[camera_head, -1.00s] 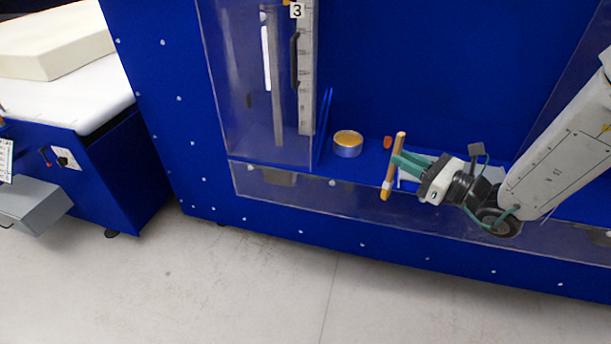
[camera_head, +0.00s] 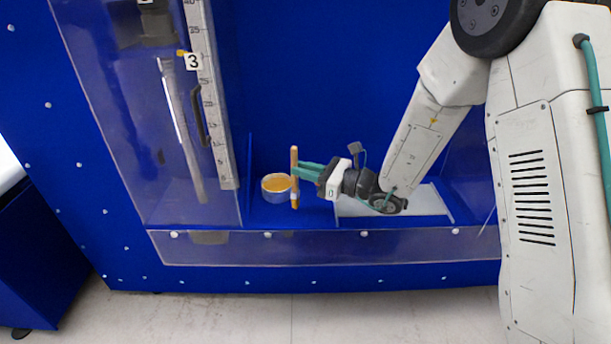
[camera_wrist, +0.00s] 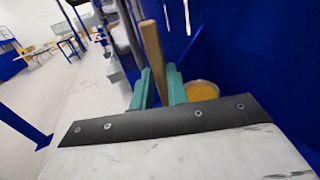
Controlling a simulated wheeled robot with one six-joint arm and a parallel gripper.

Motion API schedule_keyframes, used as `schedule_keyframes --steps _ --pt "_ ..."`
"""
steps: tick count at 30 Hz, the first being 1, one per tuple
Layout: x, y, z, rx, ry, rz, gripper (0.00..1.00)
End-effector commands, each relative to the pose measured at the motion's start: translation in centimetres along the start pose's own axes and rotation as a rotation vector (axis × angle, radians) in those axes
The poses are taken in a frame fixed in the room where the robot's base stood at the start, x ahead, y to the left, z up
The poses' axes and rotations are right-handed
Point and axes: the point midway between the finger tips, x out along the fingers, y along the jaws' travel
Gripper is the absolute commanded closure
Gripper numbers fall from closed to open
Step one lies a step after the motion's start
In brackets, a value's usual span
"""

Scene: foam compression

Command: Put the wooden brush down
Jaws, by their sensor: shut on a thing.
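The wooden brush (camera_head: 294,172) is a thin tan stick, held upright in the head view with its lower end over the blue shelf. My gripper (camera_head: 298,171) has green fingers and is shut on the brush near its middle. In the wrist view the brush (camera_wrist: 152,55) rises between the two green fingertips (camera_wrist: 158,84). Its lower end is hidden there behind my gripper. I cannot tell whether the brush touches the shelf.
A round tin with orange contents (camera_head: 277,188) stands just left of the brush; it also shows in the wrist view (camera_wrist: 202,91). A clear panel (camera_head: 320,247) edges the shelf's front. A ruler column marked 3 (camera_head: 214,110) stands left. A pale plate (camera_head: 425,203) lies right.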

Motion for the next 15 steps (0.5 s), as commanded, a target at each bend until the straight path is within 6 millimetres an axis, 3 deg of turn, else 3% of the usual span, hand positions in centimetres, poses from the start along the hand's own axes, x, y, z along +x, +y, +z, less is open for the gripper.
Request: schedule_keyframes --steps 8,15 --pt "0.3 0.4 -3.3 0.002 0.002 0.008 1.00" --pt "0.5 0.5 -3.5 0.000 0.000 0.010 1.00"
